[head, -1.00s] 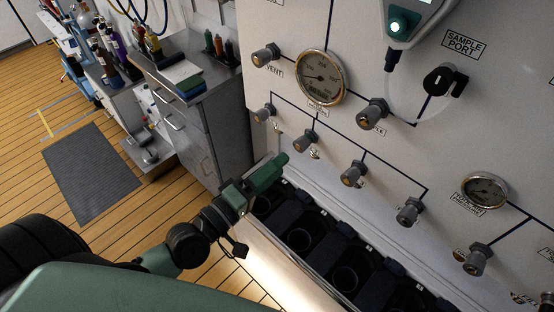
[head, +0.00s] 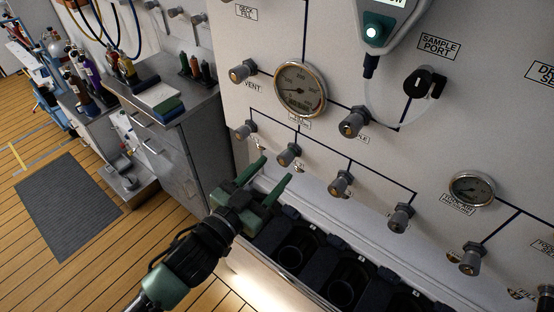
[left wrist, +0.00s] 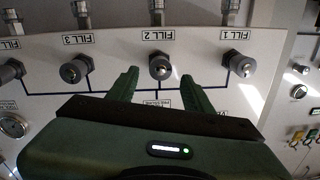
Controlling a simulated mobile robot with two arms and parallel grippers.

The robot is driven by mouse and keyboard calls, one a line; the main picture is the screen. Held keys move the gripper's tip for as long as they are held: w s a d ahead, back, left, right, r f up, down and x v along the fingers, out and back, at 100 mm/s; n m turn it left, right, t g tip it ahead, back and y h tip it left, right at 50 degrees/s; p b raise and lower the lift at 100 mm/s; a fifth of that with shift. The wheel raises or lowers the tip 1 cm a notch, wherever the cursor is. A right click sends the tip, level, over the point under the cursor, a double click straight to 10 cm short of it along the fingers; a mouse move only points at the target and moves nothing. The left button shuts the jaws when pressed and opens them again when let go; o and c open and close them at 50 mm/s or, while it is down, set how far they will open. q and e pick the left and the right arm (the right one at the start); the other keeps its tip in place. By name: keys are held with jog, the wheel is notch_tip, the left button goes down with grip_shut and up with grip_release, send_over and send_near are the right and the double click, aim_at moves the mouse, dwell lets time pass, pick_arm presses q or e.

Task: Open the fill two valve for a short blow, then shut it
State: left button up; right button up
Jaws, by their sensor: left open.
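The fill two valve (head: 287,155) is a grey knob on the white panel, second from left in the lower row. In the left wrist view, which shows the panel upside down, the knob (left wrist: 160,67) sits below its FILL 2 label (left wrist: 157,36). My left gripper (head: 277,168) is green and open, its fingers pointing at the panel just below this knob. In the left wrist view the knob appears between the two fingertips (left wrist: 160,77). I see no contact, and the remaining distance is hard to judge. My right gripper is out of view.
Similar knobs flank it: the fill one valve (head: 244,130) and the fill three valve (head: 340,183). A pressure gauge (head: 300,88) sits above. Dark cylinder bays (head: 345,280) lie below the panel. A grey cabinet (head: 180,160) stands to the left.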

aim_at(283, 161)
pick_arm(q)
jog(key=x, duration=0.4)
jog(key=shift+p, duration=0.35)
grip_shut()
